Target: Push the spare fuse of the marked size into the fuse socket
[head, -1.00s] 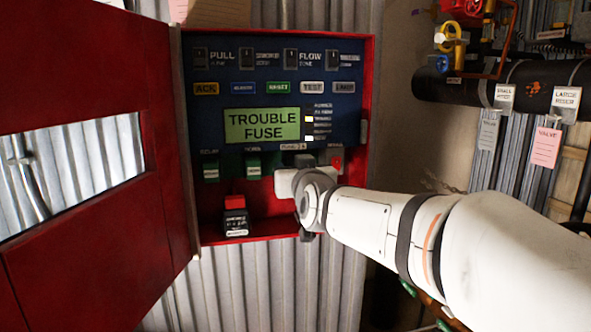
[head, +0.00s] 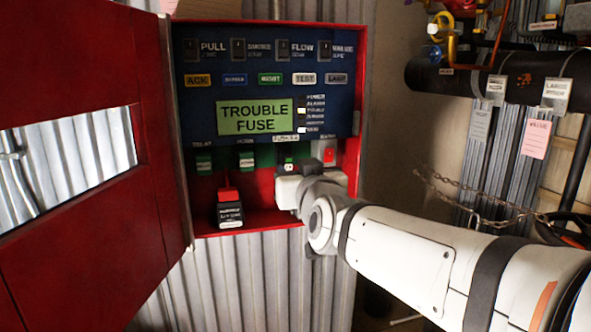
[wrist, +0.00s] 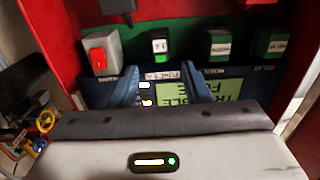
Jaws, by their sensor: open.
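The fuse socket (head: 289,163) is the green position under the FUSE A label, below the TROUBLE FUSE display. In the wrist view, which is inverted, a small block with a white face (wrist: 160,43) and green around it sits at that position. I cannot tell whether it is a fuse or how deep it sits. My gripper (wrist: 159,78) is open, its two blue fingers apart with nothing seen between them. In the head view my gripper (head: 297,190) is just below the socket, fingers mostly hidden. A black block with a red top (head: 229,208) stands on the cabinet floor.
Green relay (head: 204,163) and horn (head: 246,158) blocks are left of the socket. A red battery switch (head: 328,153) is close on its right. The open red door (head: 80,220) stands at left. A black pipe (head: 450,75) and chain (head: 480,205) are at right.

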